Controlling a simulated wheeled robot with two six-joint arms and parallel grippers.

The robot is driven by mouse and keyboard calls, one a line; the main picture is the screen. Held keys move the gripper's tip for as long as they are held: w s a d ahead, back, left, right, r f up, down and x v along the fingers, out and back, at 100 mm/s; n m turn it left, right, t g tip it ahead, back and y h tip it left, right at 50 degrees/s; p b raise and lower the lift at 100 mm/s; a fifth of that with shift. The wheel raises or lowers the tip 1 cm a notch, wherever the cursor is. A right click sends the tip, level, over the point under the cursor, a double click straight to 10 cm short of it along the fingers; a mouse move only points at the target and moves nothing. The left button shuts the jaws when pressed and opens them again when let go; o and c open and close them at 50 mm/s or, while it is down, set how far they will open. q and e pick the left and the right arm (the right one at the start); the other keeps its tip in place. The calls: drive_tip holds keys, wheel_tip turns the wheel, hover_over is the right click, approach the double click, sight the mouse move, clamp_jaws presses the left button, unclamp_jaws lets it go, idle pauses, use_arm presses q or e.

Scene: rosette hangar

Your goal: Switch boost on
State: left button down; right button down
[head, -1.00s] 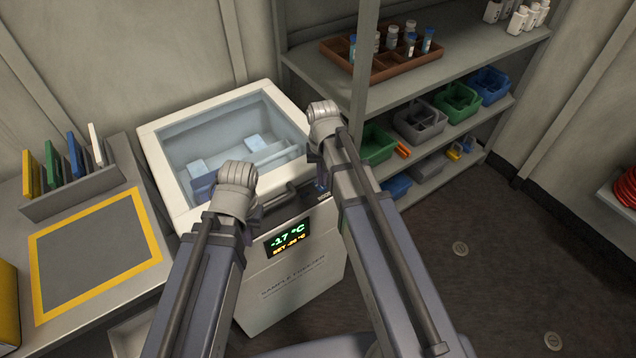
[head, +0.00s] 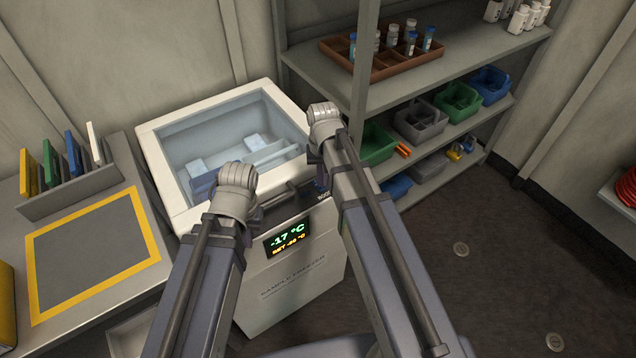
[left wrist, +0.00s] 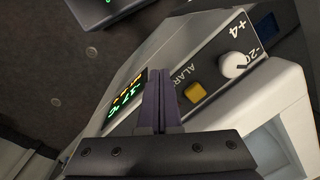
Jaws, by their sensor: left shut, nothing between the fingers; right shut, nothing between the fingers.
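The sample freezer (head: 303,290) is a white box with a glass-topped lid. Its front display (head: 288,239) reads -17 °C in green, with a smaller amber line below. In the left wrist view the panel has the display (left wrist: 126,103), a yellow button (left wrist: 196,92) by the word ALARM, and a white knob (left wrist: 234,64) between +4 and -20. My left gripper (left wrist: 160,100) is shut and empty in front of the panel, between display and button; I cannot tell if it touches. My right gripper (head: 321,180) is shut near the panel's right end. No boost label is readable.
A bench at left holds a yellow-bordered mat (head: 38,270) and a rack (head: 70,193) of coloured panels. Shelves (head: 470,62) at right carry a vial tray (head: 385,70) and several bins. The floor (head: 500,290) at right is open.

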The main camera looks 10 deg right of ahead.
drive_tip(key=shift+f+b, duration=0.3)
drive_tip(key=shift+f, duration=0.05)
wheel_tip(320, 180, up, 7)
drive_tip(key=p, duration=0.7)
idle(0.4)
drive_tip(key=shift+s+a, duration=0.1)
drive_tip(key=s+a+n+h, duration=0.1)
drive_tip(key=s+a+n, duration=0.4)
drive_tip(key=s+a, duration=0.5)
drive_tip(key=s, duration=0.4)
drive_tip(key=shift+a+n, duration=0.15)
drive_tip(key=shift+n, duration=0.25)
